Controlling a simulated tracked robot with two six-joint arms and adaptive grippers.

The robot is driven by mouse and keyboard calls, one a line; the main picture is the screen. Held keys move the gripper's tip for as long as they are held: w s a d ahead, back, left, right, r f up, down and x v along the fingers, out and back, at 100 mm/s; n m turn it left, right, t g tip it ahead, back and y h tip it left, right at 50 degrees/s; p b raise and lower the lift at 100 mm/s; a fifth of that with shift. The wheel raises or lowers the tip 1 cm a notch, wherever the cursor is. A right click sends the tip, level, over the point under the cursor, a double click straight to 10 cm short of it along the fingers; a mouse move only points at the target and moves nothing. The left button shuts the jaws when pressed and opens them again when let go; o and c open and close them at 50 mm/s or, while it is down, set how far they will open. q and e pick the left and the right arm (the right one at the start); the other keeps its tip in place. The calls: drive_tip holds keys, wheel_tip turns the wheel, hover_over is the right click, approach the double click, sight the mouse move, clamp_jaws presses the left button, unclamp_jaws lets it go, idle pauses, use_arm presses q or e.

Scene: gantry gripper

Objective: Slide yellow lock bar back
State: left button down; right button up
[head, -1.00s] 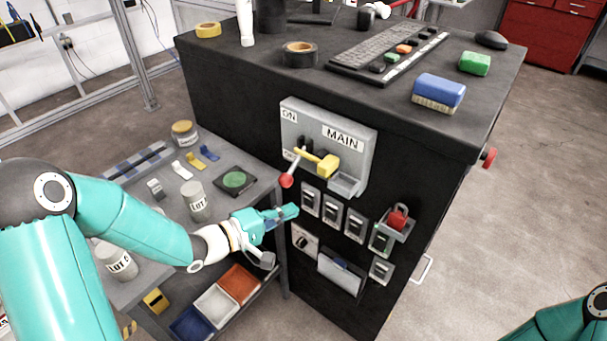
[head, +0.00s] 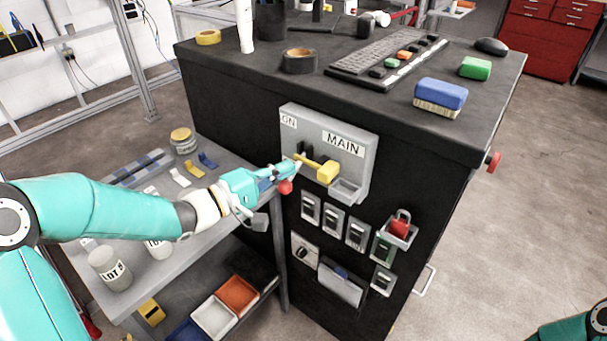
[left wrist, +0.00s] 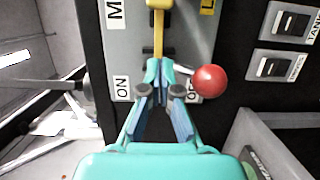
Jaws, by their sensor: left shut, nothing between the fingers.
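The yellow lock bar (head: 317,164) lies across the grey MAIN switch panel (head: 360,165), with a yellow block-shaped end on its right. It also shows in the left wrist view (left wrist: 158,38), running down to my fingertips. My left gripper (head: 295,164) is shut and empty, its tips at the bar's left end; whether they touch it I cannot tell. In the left wrist view the gripper (left wrist: 158,68) points at the bar's near end. The red ball knob (head: 285,187) of the switch lever is just beside the fingers; it also shows in the left wrist view (left wrist: 210,81).
A red padlock (head: 400,227) hangs at the lower right of the cabinet front. Small switches (head: 333,219) sit below the panel. A grey cart (head: 190,255) with jars and bins stands left, under my left arm.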

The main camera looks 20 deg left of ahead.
sight(328, 172)
use_arm(q)
drive_tip(key=d, duration=0.4)
drive_tip(key=shift+s+d, duration=0.1)
drive_tip(key=shift+d, duration=0.2)
drive_tip(key=d, duration=0.1)
drive_tip(key=s+d+b, duration=0.1)
drive_tip(key=d, duration=0.2)
drive_tip(key=shift+s+d+f, duration=0.1)
drive_tip(key=shift+s+d, duration=0.15)
drive_tip(key=shift+s, duration=0.1)
